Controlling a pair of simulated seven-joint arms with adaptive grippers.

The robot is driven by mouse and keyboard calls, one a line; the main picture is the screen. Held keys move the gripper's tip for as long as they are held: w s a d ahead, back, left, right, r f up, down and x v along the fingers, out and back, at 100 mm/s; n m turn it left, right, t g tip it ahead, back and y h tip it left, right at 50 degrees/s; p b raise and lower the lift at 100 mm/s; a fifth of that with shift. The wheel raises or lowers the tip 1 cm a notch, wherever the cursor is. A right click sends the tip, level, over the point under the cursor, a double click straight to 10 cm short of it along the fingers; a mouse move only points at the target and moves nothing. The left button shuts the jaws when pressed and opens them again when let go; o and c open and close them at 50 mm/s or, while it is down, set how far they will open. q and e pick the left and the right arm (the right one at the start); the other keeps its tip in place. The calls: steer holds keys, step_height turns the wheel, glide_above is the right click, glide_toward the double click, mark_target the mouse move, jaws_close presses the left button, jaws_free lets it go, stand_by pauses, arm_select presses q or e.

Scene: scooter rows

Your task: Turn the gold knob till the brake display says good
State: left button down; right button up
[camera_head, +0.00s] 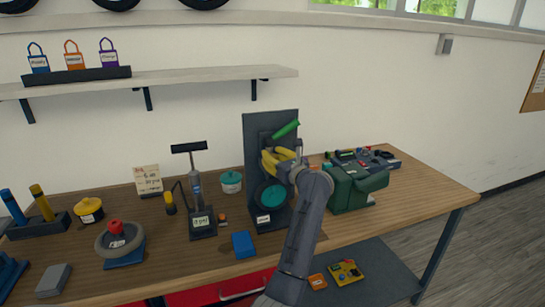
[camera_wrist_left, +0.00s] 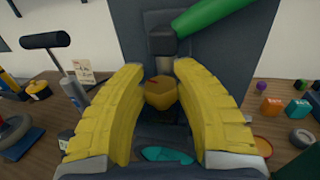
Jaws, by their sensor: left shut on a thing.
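A dark upright brake stand (camera_head: 257,140) stands on the bench, with a green lever (camera_head: 286,129) at its top and a teal disc (camera_head: 275,195) low on its front. The gold knob (camera_wrist_left: 160,93) shows in the left wrist view below the dark lever mount, between the yellow fingers. My left gripper (camera_head: 275,161) is at the stand's front, its fingers shut on the knob from both sides. In the head view the gripper hides the knob. A small white panel (camera_head: 263,218) sits at the stand's foot; its text is too small to read. My right gripper is out of view.
A blue block (camera_head: 243,244) lies in front. Bare bench (camera_head: 430,190) is free at the far right.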

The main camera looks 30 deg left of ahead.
arm_select(q)
steer(key=shift+m+t+h, duration=0.5)
steer(key=shift+m+t, duration=0.1)
steer(key=shift+t, duration=0.3)
steer(key=c, duration=1)
jaws_free()
steer(key=shift+o, duration=0.2)
steer(key=v, duration=1.2)
steer(key=shift+s, duration=0.1)
